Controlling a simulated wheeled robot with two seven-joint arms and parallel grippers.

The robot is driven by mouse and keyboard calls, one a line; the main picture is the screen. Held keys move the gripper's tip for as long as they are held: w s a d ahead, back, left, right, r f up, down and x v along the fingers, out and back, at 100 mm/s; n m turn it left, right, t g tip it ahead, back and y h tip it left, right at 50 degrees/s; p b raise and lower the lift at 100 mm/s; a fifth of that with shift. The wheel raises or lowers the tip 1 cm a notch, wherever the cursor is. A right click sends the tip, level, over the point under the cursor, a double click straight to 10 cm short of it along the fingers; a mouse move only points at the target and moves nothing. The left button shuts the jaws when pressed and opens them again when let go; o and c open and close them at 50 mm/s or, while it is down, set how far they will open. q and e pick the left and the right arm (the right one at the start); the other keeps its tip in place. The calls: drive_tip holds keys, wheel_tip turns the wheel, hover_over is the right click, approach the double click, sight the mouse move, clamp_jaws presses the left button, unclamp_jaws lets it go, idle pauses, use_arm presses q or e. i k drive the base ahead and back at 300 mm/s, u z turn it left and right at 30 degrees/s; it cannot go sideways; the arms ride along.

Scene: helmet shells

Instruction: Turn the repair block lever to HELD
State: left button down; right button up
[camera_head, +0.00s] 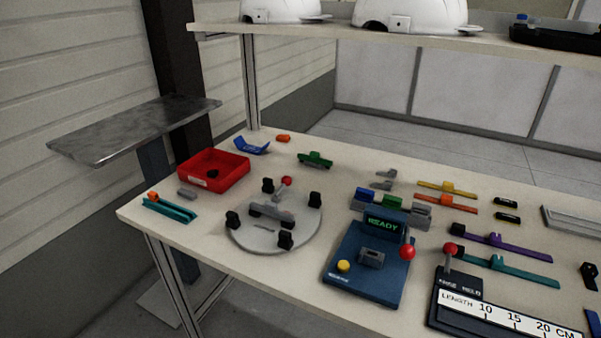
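A dark block (462,314) at the front right edge of the table carries a small lever (447,262) with a red ball knob. The lever stands roughly upright at the left part of the block, above two small white labels; the right one seems to read HELD, and the left one is too small to read surely. A white scale plate (510,318) marked LENGTH 10, 15, 20 CM is on the block's front. The block's lower right part is cut off by the picture edge. Neither of my grippers is in view.
A blue station (340,265) with a READY display and red-knobbed lever stands left of the block. Teal (520,270) and purple (505,244) straps lie just behind it. A round grey fixture (245,234) and red tray (231,178) are farther left. A shelf (340,36) with white helmets overhangs the back.

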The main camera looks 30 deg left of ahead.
sight(285, 180)
drive_tip(key=z, duration=1.15)
drive_tip(key=k, duration=1.2)
drive_tip(key=u, duration=1.2)
drive_tip(key=i, duration=0.5)
drive_tip(key=u, duration=0.1)
